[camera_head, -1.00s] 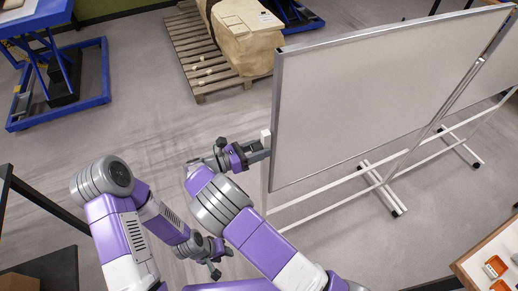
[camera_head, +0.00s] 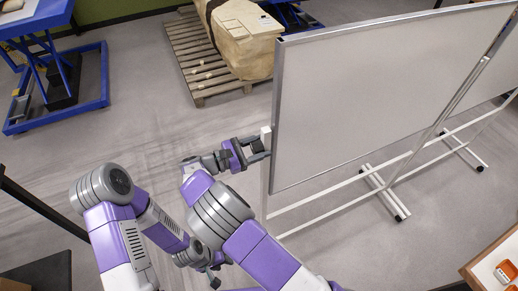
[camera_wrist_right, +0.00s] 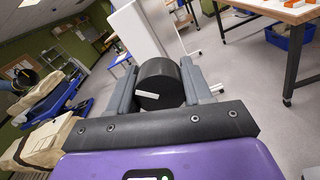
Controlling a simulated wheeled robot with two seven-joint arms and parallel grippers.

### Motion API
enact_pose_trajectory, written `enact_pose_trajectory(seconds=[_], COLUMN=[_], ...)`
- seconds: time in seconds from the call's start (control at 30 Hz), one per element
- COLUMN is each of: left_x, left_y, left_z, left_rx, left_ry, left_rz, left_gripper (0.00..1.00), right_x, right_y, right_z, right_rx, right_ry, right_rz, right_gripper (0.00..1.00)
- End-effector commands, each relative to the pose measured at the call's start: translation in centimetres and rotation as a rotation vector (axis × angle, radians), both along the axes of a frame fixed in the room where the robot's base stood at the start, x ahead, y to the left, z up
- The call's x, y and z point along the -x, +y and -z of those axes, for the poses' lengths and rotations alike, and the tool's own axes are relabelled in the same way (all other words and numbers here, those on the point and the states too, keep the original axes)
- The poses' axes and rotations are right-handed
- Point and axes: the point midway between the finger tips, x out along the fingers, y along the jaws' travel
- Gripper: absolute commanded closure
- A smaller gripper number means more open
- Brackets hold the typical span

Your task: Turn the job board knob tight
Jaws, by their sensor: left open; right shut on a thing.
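The job board (camera_head: 380,100) is a white panel in a grey frame on a wheeled stand. Its knob is a black cylinder (camera_wrist_right: 158,88) with a white mark line on its face, seen in the right wrist view. My right gripper (camera_head: 262,147) is at the board's left edge in the head view, with one finger on each side of the knob, shut on it. The mark line lies nearly level, slightly tilted, in the wrist view. My left gripper (camera_head: 214,281) is open and empty, low near the floor, away from the board; its fingers are small in view.
A blue lift table (camera_head: 60,80) is at the far left. A table with orange trays (camera_head: 497,268) is at lower right. Floor left of the board is clear.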

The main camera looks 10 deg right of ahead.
Motion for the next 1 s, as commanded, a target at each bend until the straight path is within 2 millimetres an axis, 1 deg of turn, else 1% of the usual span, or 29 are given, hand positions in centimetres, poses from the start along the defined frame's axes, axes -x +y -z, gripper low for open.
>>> enact_pose_trajectory(seconds=[0.53, 0.57, 0.6, 0.7, 1.0], left_x=[-0.01, 0.00, 0.00, 0.00, -0.01], left_y=[-0.01, -0.01, -0.01, 0.00, 0.00], left_z=[0.22, 0.22, 0.22, 0.21, 0.26], left_rx=[0.000, 0.000, 0.000, 0.000, 0.000], left_ry=[0.000, 0.000, 0.000, 0.000, 0.000], left_rz=[0.000, 0.000, 0.000, 0.000, 0.000], left_gripper=[0.57, 0.57, 0.57, 0.57, 0.57], right_x=[0.06, 0.06, 0.06, 0.05, 0.07], right_y=[0.09, 0.09, 0.09, 0.07, 0.21], right_z=[0.17, 0.17, 0.17, 0.12, 0.06], right_rx=[-0.012, -0.011, -0.010, -0.010, -0.010], right_ry=[-0.024, -0.023, -0.023, -0.024, -0.025], right_rz=[-0.001, -0.001, -0.001, -0.001, -0.001], right_gripper=[0.81, 0.46, 0.40, 0.26, 0.26])
